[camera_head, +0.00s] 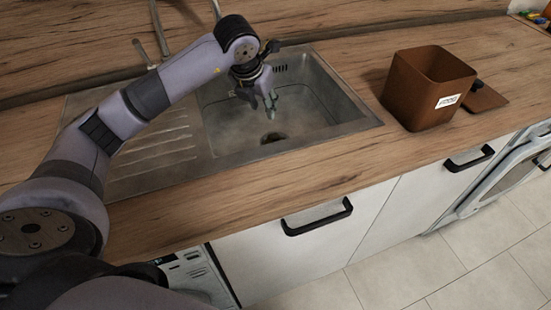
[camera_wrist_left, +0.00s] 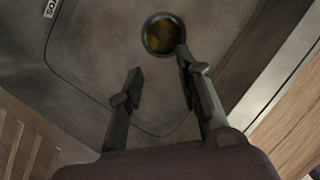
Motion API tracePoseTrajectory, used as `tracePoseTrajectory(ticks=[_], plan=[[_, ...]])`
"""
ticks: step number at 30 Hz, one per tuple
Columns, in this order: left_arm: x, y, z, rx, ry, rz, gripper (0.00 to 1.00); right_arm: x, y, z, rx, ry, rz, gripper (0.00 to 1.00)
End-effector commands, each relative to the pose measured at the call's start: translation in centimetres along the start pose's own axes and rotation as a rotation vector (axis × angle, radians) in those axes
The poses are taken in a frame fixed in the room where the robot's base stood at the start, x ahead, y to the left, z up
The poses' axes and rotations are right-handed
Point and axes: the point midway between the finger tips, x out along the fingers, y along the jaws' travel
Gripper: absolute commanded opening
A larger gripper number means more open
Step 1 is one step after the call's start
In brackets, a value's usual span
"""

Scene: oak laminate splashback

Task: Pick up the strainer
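The strainer (camera_head: 270,138) is a small dark round piece at the drain on the floor of the metal sink (camera_head: 362,122). In the left wrist view the strainer (camera_wrist_left: 162,36) shows a brownish-gold middle inside a dark ring. My left gripper (camera_head: 261,101) hangs over the sink basin, above and behind the strainer in the head view. In the left wrist view its two fingers (camera_wrist_left: 160,62) are spread with nothing between them. The right fingertip overlaps the edge of the ring in that picture; I cannot tell whether it touches. My right gripper is not in view.
A brown open box (camera_head: 418,98) with a white label stands on the wooden counter (camera_head: 330,160) right of the sink, with a brown lid (camera_head: 485,98) beside it. The ribbed drainboard (camera_head: 150,165) lies left of the basin. A tap (camera_head: 160,30) rises behind my left arm.

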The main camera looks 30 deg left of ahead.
Motion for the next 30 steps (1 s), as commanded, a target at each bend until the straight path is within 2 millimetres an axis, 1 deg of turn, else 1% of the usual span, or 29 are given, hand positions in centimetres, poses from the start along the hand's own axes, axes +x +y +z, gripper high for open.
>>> tracePoseTrajectory(ticks=[1, 5, 8, 10, 14, 18, 21, 24, 30], plan=[[1.4, 0.0, -0.6, 0.0, -0.002, 0.0, 0.32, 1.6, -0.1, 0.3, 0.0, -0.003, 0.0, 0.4], [2.2, 0.0, -0.8, -0.001, -0.001, 0.0, 0.32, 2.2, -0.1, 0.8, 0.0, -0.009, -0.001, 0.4], [3.1, 0.0, -0.8, -0.001, 0.002, -0.001, 0.32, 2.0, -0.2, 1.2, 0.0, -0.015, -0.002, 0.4], [4.2, 0.0, -0.8, -0.002, 0.004, 0.0, 0.32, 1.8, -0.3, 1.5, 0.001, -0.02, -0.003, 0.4], [7.1, 0.0, -0.9, -0.002, 0.006, 0.0, 0.32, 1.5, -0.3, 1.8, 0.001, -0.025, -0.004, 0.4], [10.2, -0.1, -0.8, -0.002, 0.004, -0.001, 0.32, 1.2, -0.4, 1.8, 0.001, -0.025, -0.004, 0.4], [12.1, -0.1, -0.8, -0.002, 0.003, -0.001, 0.32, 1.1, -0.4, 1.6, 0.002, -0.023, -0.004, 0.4], [13.3, -0.1, -0.7, -0.001, 0.001, -0.001, 0.32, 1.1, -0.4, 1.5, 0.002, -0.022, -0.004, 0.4], [14.6, -0.1, -0.7, -0.001, 0.001, -0.001, 0.32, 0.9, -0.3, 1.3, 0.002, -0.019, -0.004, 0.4]])
